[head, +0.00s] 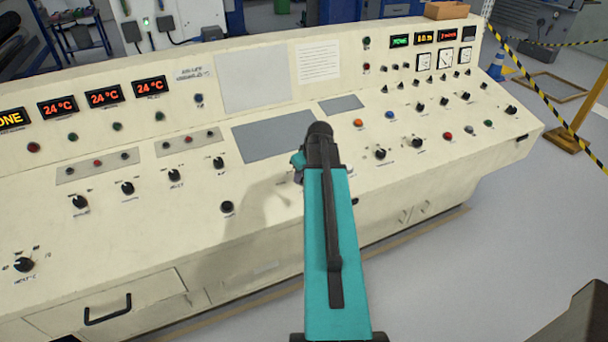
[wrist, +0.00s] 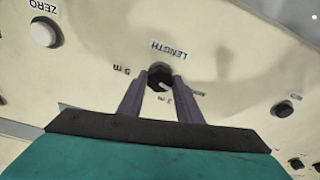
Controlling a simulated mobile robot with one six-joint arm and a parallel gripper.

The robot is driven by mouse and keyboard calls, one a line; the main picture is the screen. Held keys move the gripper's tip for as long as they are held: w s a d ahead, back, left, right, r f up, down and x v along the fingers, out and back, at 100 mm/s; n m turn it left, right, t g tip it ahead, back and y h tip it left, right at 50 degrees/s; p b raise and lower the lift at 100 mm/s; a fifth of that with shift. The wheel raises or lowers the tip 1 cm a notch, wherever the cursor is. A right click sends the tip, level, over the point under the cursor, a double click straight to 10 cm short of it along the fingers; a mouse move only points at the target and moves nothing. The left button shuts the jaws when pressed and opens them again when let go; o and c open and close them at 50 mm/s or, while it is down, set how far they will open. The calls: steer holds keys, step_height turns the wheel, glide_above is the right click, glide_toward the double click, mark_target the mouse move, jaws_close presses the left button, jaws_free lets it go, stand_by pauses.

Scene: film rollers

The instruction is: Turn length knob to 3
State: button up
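In the wrist view the black round length knob (wrist: 159,77) sits under the upside-down word LENGTH, on the cream panel. A pale mark shows on its lower right side, toward a small label that looks like 3 m. A 5 m label is at its left. My gripper (wrist: 161,75) is open, with one dark finger on each side of the knob and the fingertips very close to it. I cannot tell whether they touch it. In the head view my teal arm hides the knob and most of my gripper.
A white button (wrist: 43,35) labelled ZERO is at upper left in the wrist view, and a black knob (wrist: 283,109) is at right. In the head view the sloped console (head: 255,195) carries several other knobs, with a black knob (head: 227,207) left of my arm.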

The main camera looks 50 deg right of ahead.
steer(key=shift+c, duration=1.4)
steer(key=shift+m, duration=0.5)
steer(key=m+b, duration=0.1)
steer(key=m, duration=0.3)
steer(key=shift+h, duration=0.4)
steer(key=m+g+b, duration=0.1)
steer(key=m, duration=0.4)
steer(key=shift+h, duration=0.3)
steer(key=o, duration=1.1)
steer(key=shift+c, duration=0.2)
